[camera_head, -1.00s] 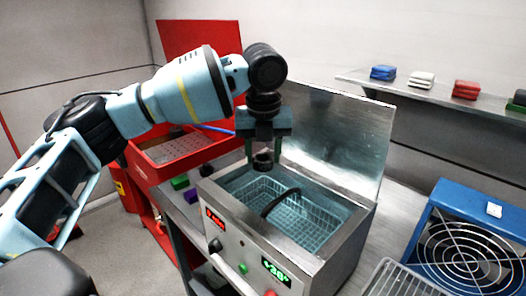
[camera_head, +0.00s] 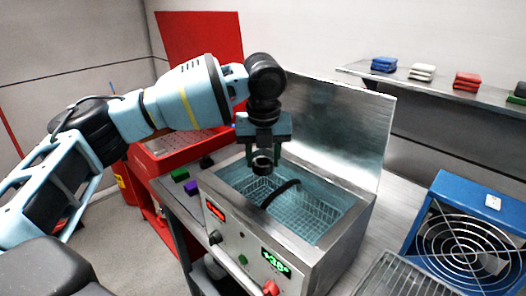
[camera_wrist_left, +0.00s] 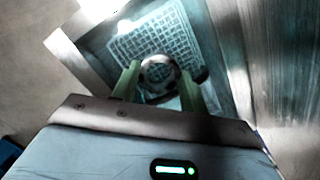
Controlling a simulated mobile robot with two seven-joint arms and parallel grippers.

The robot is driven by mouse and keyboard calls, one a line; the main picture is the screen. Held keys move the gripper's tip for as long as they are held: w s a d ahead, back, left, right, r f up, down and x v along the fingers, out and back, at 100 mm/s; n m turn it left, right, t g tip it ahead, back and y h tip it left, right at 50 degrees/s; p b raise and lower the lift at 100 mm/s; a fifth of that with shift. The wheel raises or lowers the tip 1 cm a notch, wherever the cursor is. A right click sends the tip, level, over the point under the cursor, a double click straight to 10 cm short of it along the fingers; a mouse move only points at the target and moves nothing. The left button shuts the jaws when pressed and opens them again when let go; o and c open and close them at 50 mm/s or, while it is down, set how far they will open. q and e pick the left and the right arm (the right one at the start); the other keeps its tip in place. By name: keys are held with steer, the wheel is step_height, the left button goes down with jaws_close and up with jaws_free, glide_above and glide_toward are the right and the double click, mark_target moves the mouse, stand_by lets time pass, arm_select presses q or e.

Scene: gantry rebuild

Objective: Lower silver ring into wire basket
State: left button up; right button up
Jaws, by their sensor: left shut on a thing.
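My left gripper (camera_head: 263,156) points down over the left part of an open steel tank (camera_head: 342,240). It is shut on the silver ring (camera_head: 262,165), which looks dark in the head view. The ring also shows between the green fingers in the left wrist view (camera_wrist_left: 158,70). The wire basket (camera_head: 312,214) sits inside the tank, with a dark curved handle (camera_head: 281,193) across it. The ring is above the basket's left, far end; the exact gap is hard to tell. In the left wrist view the basket mesh (camera_wrist_left: 182,38) lies beyond the ring. My right gripper is not in view.
The tank's raised lid (camera_head: 345,135) stands behind the gripper. A red cabinet (camera_head: 185,150) is at left, with green (camera_head: 180,175) and purple blocks near the tank. A blue fan unit (camera_head: 465,200) and wire rack (camera_head: 395,275) are at right. A shelf holds coloured stacks (camera_head: 466,80).

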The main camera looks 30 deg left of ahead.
arm_select(q)
steer(key=shift+f, duration=3.55)
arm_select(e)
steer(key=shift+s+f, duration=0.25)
arm_select(q)
steer(key=shift+f+b, duration=0.3)
steer(key=shift+f, duration=1.4)
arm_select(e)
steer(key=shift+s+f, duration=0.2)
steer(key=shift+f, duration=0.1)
arm_select(q)
steer(key=o, duration=1.2)
steer(key=shift+c, duration=0.2)
